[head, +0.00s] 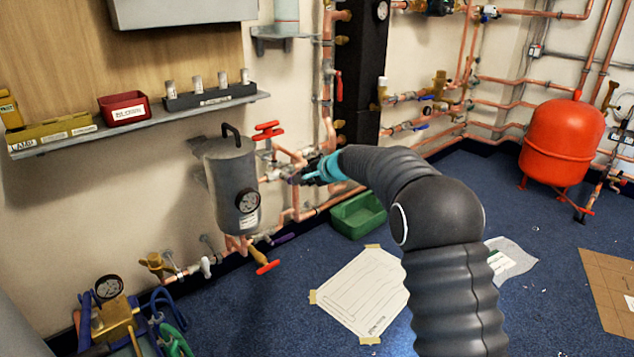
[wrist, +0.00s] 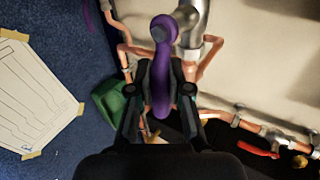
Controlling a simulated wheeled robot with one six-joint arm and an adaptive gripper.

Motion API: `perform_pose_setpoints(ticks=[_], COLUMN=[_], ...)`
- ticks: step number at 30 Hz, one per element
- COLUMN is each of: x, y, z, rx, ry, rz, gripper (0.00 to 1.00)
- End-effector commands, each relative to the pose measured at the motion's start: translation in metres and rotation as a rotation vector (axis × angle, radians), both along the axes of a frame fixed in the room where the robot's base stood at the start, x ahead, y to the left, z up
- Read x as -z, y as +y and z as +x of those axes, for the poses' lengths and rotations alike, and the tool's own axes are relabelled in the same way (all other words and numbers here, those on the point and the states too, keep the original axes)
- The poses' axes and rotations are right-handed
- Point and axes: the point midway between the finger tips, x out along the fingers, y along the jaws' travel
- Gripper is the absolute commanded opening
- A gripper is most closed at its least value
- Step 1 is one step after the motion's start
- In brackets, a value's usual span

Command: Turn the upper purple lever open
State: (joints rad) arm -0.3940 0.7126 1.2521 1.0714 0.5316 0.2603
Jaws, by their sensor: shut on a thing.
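The upper purple lever (wrist: 161,75) stands between the two fingers of my gripper (wrist: 160,92) in the wrist view, and the fingers are shut on it. Its rounded hub end sits beside a silver metal pipe fitting (wrist: 190,18). In the head view, my gripper (head: 305,174) is at the copper pipework to the right of the grey cylinder, and only a small bit of the purple lever (head: 293,180) shows; the rest is hidden by the gripper. The lower purple lever (head: 283,239) is on the pipe below, apart from my gripper.
The grey cylinder with a gauge (head: 232,185) stands close left of my gripper. A red lever (head: 267,131) is just above it, and another red lever (head: 267,268) is low down. A green bin (head: 358,216) is on the floor below.

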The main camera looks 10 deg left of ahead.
Motion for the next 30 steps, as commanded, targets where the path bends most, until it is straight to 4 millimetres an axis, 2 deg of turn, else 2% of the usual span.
perform_pose_setpoints(ticks=[6, 16, 17, 20, 30], x=[-0.002, -0.003, -0.003, -0.002, -0.003], y=[0.008, 0.01, 0.01, 0.01, 0.01], z=[-0.003, -0.003, -0.003, -0.004, -0.006], rx=[-0.008, -0.011, -0.011, -0.012, -0.014], ry=[-0.025, -0.026, -0.026, -0.025, -0.022], rz=[-0.014, -0.016, -0.016, -0.015, -0.015], gripper=[0.0, 0.0, 0.2, 0.44, 0.44])
